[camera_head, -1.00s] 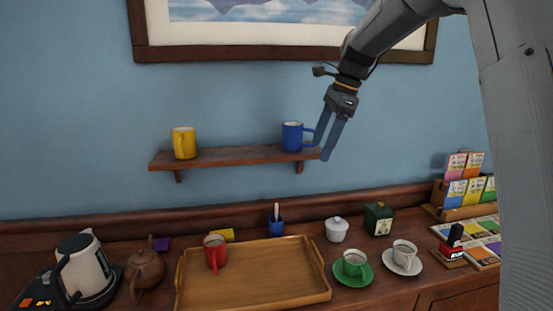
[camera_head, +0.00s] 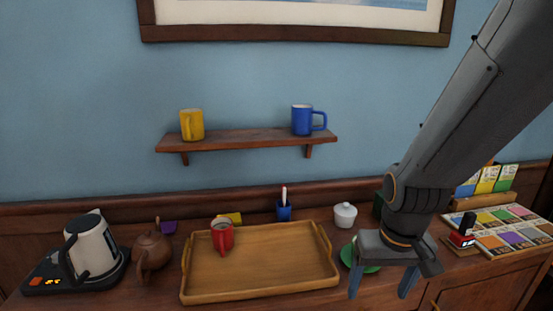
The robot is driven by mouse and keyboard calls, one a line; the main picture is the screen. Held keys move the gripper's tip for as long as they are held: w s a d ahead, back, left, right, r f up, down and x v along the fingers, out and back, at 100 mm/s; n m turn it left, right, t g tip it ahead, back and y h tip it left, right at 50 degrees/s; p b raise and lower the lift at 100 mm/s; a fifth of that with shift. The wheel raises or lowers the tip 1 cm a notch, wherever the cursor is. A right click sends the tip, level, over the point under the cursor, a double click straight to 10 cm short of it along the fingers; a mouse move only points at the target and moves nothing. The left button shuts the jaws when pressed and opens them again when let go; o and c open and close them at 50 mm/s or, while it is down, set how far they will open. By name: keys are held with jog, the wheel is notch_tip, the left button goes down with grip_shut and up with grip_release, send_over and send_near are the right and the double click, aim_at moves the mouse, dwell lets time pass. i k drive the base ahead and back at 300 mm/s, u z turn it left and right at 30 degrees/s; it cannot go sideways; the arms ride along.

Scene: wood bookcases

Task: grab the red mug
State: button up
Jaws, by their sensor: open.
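The red mug (camera_head: 222,238) stands upright in the back left part of the wooden tray (camera_head: 262,284), with its handle toward the front. It appears to hold something, but the contents are too small to make out. My gripper (camera_head: 382,291) is open and empty, pointing down to the right of the tray. Its two fingers are apart, and it is well clear of the red mug.
A yellow mug (camera_head: 192,125) and a blue mug (camera_head: 303,120) stand on the wall shelf (camera_head: 240,142). Left of the tray are a brown teapot (camera_head: 152,250) and a kettle (camera_head: 90,246). A white lidded pot (camera_head: 345,215) and a blue cup (camera_head: 284,211) stand behind it. The tray's middle is clear.

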aim_at(222, 227)
jog(key=k, duration=0.5)
jog(key=u, duration=1.05)
jog(key=i, duration=1.05)
jog(key=z, duration=0.3)
